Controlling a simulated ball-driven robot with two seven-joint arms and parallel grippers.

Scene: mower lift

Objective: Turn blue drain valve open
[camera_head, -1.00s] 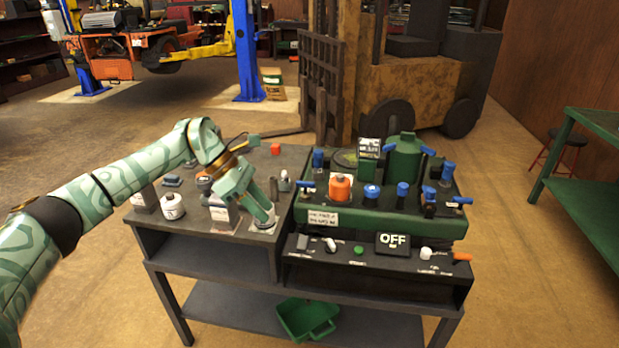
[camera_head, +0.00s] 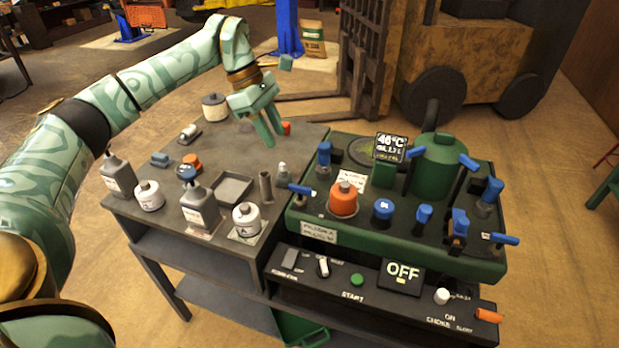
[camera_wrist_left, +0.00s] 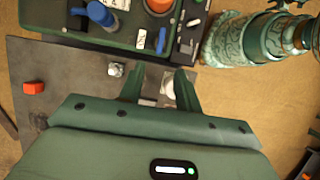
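Several blue handles and knobs sit on the green machine. A blue lever handle (camera_head: 300,190) sticks out at its front left, and another (camera_head: 505,239) at its front right. Blue levers (camera_head: 415,152) (camera_head: 468,160) flank the green tank. I cannot tell which is the drain valve. My left gripper (camera_head: 268,140) hangs above the back of the grey cart top, left of the machine, touching no blue handle. In the left wrist view its two fingers (camera_wrist_left: 160,88) are apart with nothing gripped between them. A blue handle (camera_wrist_left: 160,40) shows beyond them. My right gripper is out of view.
An orange-red block (camera_head: 287,128) lies near the left fingertips. Bottles (camera_head: 200,208) and a grey tray (camera_head: 232,189) crowd the cart's left. A control panel with an OFF display (camera_head: 403,273) and a green button (camera_head: 357,280) runs along the front. A forklift (camera_head: 480,60) stands behind.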

